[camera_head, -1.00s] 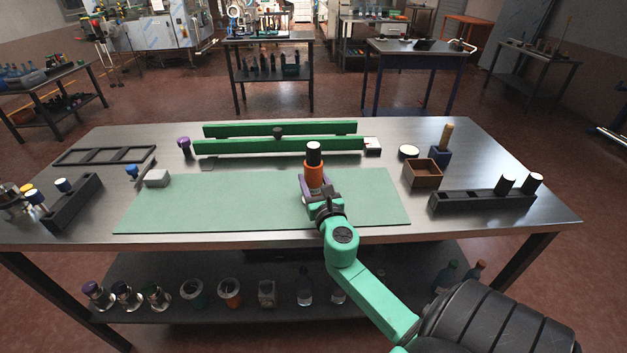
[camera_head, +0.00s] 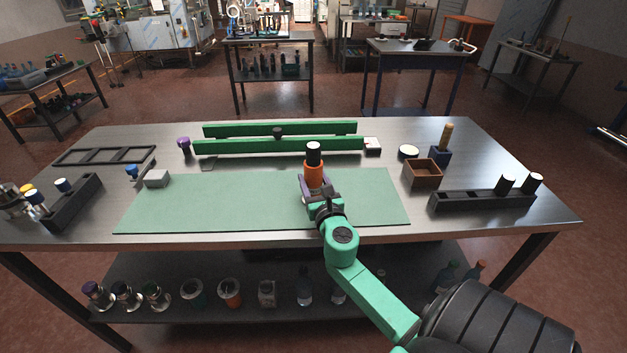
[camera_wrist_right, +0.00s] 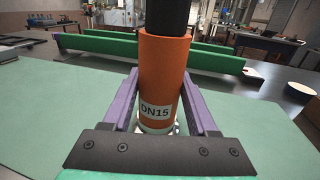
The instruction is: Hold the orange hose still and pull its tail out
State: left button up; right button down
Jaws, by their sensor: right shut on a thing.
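The orange hose (camera_head: 314,176) stands upright on the green mat (camera_head: 230,205), with a black upper part (camera_head: 313,158) and a white top. In the right wrist view the orange hose (camera_wrist_right: 164,70) carries a white label reading DN15, with a pale ring at its foot. My right gripper (camera_head: 315,188) is shut on the orange hose, its purple fingers on either side. Whether the hose's foot touches the mat is hidden by my gripper. My left gripper is not in view.
Green rails (camera_head: 280,146) lie behind the mat. A brown box (camera_head: 422,174), a blue holder (camera_head: 440,155) and a black rack (camera_head: 482,201) stand at right. A grey block (camera_head: 157,179) and a black rack (camera_head: 75,203) are at left. The mat's left part is clear.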

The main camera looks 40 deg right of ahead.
dwell(0.3)
jog(key=shift+c, duration=0.5)
grip_release()
